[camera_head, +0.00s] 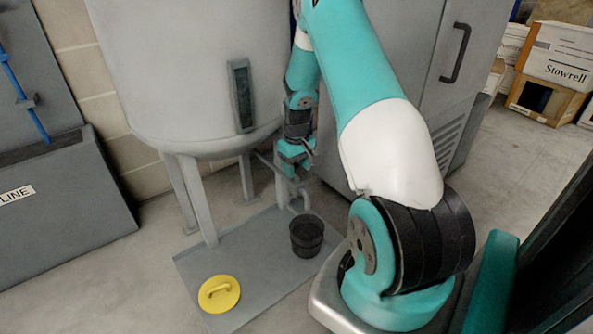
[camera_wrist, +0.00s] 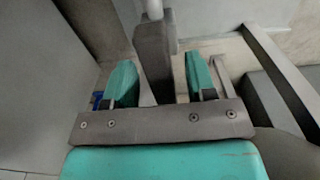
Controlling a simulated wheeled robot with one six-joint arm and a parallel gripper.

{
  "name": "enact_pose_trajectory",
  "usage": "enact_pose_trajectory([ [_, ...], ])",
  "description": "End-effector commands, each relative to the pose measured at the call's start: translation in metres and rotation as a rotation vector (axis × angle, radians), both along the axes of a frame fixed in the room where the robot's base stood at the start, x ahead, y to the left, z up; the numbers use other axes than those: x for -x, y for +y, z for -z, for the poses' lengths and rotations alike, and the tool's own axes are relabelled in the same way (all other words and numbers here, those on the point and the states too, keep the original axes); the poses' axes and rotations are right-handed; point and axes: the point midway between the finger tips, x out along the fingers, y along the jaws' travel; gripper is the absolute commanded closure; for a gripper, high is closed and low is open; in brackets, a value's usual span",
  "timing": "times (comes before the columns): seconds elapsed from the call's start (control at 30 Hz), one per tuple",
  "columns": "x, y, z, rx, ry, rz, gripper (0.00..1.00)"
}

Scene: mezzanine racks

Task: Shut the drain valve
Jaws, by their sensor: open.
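The grey tank (camera_head: 185,65) stands on legs, with a drain pipe (camera_head: 282,186) low at its right side. My gripper (camera_head: 293,166) is at this pipe in the head view and covers much of the valve. In the wrist view my gripper (camera_wrist: 160,78) has its two teal fingers apart. A dark grey bar (camera_wrist: 154,55), which looks like the valve's lever, stands between them with a gap on each side. It points up to a pale round part (camera_wrist: 153,10). I cannot tell whether the valve is open or closed.
A black bucket (camera_head: 306,238) stands below the pipe on a grey floor plate (camera_head: 245,253). A yellow lid with a handle (camera_head: 219,294) lies on the plate's front left. A grey cabinet (camera_head: 400,50) stands close behind on the right. Boxes (camera_head: 560,52) are at the far right.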

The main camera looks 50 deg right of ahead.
Motion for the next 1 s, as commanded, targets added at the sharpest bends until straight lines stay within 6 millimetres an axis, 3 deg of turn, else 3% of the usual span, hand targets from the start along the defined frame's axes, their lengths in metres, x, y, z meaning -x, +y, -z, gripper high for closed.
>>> enact_pose_trajectory([
  [0.3, 0.0, -0.0002, 0.0027, 0.0, 0.0, 0.0, 0.49],
  [0.53, 0.0, -0.0002, 0.0025, 0.0, 0.0, 0.0, 0.98],
  [1.0, 0.0004, 0.0001, -0.0001, -0.001, 0.002, 0.1, 0.98],
])
